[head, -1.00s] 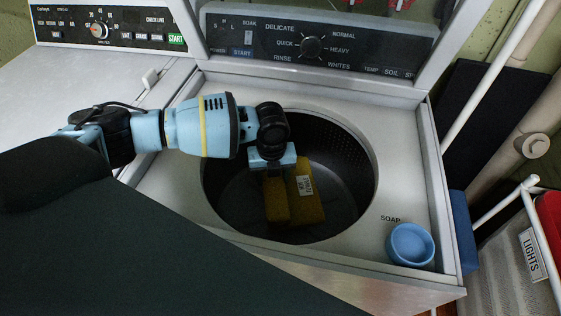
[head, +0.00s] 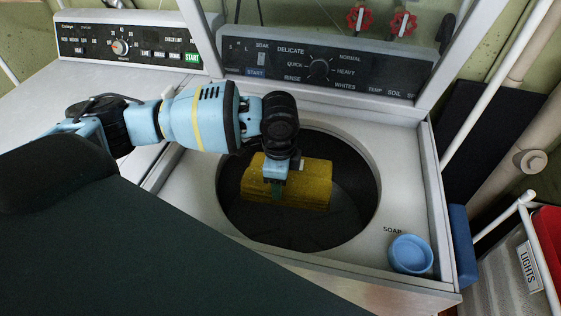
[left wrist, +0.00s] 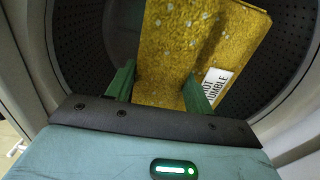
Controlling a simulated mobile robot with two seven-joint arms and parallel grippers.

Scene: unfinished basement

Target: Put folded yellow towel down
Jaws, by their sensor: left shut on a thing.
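The folded yellow towel (head: 312,188) is in the mouth of the washer's dark round drum (head: 300,232). My left gripper (head: 278,186) reaches down from the left and is shut on the towel. In the left wrist view the towel (left wrist: 170,62) sits between the two green fingers of my left gripper (left wrist: 160,92). A white label on it reads in part "NOT TUMBLE". The perforated drum wall (left wrist: 85,50) shows behind the towel. I cannot tell whether the towel touches the drum. My right gripper is not in view.
The washer's open lid (head: 335,25) stands up behind the opening. A blue soap cup (head: 411,254) sits at the washer top's front right corner. A second machine with a dial panel (head: 125,45) is at the left. A "LIGHTS" hamper (head: 528,265) stands at the right.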

